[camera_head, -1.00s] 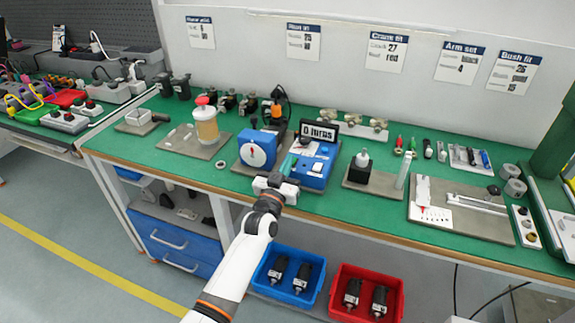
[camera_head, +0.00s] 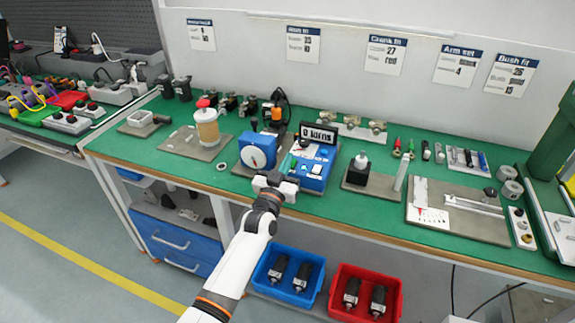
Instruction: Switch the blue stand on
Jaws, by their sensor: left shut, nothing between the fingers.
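The blue stand (camera_head: 313,176) sits on the green bench top, with a dark display reading "0 turns" at its back and light switches or labels on its top. A blue housing with a white round dial (camera_head: 256,158) stands just left of it. My left gripper (camera_head: 276,180) is shut and empty, at the front left of the blue stand, near the bench's front edge. I cannot tell whether it touches the stand. My right gripper is out of view.
A black block with a white-topped bottle (camera_head: 360,168) stands right of the stand. An amber jar (camera_head: 207,127) stands to the left. A blue bin (camera_head: 287,276) and a red bin (camera_head: 364,293) with dark parts sit below the bench.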

